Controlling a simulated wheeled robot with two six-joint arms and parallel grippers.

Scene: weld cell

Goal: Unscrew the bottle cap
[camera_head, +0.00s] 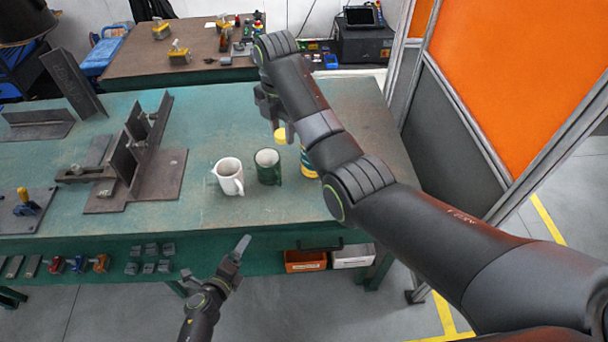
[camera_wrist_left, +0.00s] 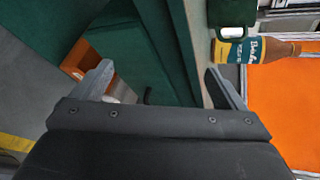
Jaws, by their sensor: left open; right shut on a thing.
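The bottle (camera_head: 308,163) stands on the green bench, mostly hidden behind my right arm. In the left wrist view the bottle (camera_wrist_left: 250,50) lies sideways in the picture, with a teal and yellow label and a brown neck that shows no cap. My right gripper (camera_head: 275,122) is shut on the yellow cap (camera_head: 280,134) and holds it to the left of the bottle, apart from it. My left gripper (camera_head: 240,248) is open and empty in front of the bench's front edge. Its two fingers also show in the left wrist view (camera_wrist_left: 160,84).
A white mug (camera_head: 229,177) and a dark green mug (camera_head: 268,168) stand left of the bottle. Steel angle pieces (camera_head: 140,150) occupy the bench's left part. Orange (camera_head: 305,262) and white (camera_head: 352,257) bins sit below the bench top. An orange panel (camera_head: 530,80) stands at the right.

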